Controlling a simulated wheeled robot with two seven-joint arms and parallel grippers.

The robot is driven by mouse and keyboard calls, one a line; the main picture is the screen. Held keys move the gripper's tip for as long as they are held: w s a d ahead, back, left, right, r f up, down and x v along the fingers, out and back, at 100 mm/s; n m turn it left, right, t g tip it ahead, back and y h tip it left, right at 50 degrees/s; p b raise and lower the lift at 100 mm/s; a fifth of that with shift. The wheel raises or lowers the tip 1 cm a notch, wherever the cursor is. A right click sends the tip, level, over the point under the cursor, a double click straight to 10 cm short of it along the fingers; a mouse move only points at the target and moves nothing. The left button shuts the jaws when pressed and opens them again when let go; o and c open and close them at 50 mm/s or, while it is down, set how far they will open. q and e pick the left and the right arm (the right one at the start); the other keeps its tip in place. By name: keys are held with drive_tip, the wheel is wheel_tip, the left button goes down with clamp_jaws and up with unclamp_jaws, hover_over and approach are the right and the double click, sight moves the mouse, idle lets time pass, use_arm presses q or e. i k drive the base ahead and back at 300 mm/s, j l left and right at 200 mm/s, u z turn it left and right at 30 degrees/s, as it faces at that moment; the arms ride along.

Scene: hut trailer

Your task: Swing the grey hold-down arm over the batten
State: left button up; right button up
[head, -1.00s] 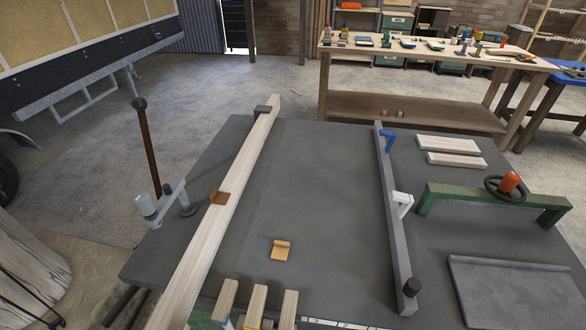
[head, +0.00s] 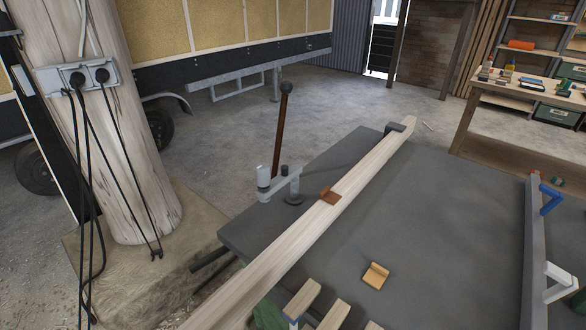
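The grey hold-down arm (head: 278,185) sits at the left edge of the dark table, beside the batten. Its light cylindrical end (head: 263,177) points left, away from the batten, and its other end is at a dark round base (head: 294,198). A brown lever with a black knob (head: 284,120) rises behind it. The long pale batten (head: 306,230) lies diagonally along the table's left side, its near end overhanging the front. A brown bracket (head: 329,195) is on or against the batten midway, and a dark block (head: 400,127) is at its far end. Neither gripper is in view.
A small orange-tan piece (head: 376,275) lies on the bare grey tabletop (head: 420,220). Short wood pieces (head: 302,299) stand at the front edge. A grey rail (head: 533,250) with blue and white handles runs along the right. A wooden post (head: 95,130) with sockets and hanging cables stands left.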

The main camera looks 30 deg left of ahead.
sight(288, 174)
drive_tip(key=k+l, duration=0.3)
drive_tip(key=k, duration=0.15)
drive_tip(key=k+l+z, duration=0.1)
drive_tip(key=k+l, duration=0.2)
drive_tip(key=k, duration=0.2)
